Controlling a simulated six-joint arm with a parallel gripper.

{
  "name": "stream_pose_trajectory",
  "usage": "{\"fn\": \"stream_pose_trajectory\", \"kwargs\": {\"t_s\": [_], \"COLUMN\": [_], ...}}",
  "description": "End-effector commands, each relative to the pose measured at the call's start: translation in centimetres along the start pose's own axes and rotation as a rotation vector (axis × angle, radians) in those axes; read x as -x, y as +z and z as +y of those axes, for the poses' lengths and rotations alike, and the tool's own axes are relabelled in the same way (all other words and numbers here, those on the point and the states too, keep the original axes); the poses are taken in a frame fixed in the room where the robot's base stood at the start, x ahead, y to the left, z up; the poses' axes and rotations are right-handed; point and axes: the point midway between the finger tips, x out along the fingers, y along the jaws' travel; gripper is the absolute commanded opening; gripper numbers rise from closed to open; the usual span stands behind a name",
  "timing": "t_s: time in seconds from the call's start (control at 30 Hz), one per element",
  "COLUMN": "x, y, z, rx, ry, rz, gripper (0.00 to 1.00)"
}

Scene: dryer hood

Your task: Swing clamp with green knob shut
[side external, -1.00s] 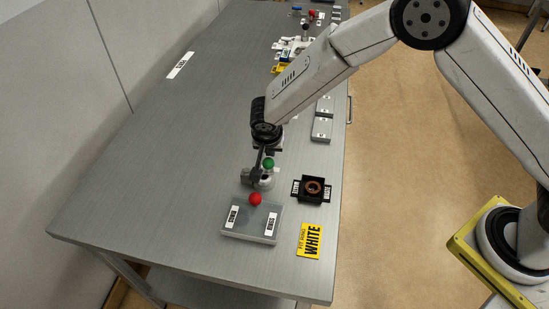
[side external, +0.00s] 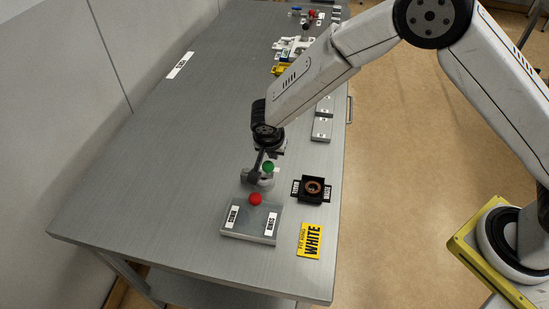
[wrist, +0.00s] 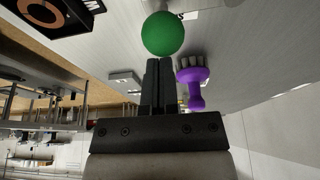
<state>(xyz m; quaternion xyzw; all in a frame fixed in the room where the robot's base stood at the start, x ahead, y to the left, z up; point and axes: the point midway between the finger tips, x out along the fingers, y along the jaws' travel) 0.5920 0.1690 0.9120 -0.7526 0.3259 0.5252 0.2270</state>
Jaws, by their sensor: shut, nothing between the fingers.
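The green knob (side external: 268,167) belongs to a small grey clamp (side external: 262,181) standing on the metal table. In the wrist view the knob is a large green ball (wrist: 163,34) just beyond my fingertips. My gripper (wrist: 158,63) is shut and empty, its fingertips right at the knob's edge; I cannot tell whether they touch it. In the side view my gripper (side external: 261,168) points down at the knob's left and partly hides the clamp. The clamp's arm and hinge are too small to make out clearly.
A red knob (side external: 255,199) stands at the back edge of a grey labelled block (side external: 250,225). A purple object (wrist: 193,85) shows beside my fingers.

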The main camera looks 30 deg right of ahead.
Motion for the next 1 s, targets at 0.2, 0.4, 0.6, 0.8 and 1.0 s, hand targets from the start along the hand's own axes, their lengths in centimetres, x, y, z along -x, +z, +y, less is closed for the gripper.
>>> {"fn": "stream_pose_trajectory", "kwargs": {"t_s": [0.2,0.4,0.6,0.8,1.0], "x": [-0.4,1.9,5.1,7.8,9.2], "y": [-2.6,-3.2,-3.2,-3.1,-3.1], "z": [0.2,0.2,0.0,0.0,0.0], "rx": [-0.005,-0.002,-0.001,-0.001,-0.001], "ry": [0.000,-0.003,-0.004,-0.002,-0.001], "rz": [0.001,0.001,0.001,0.001,0.000], "gripper": [0.00,0.00,0.00,0.00,0.00]}}
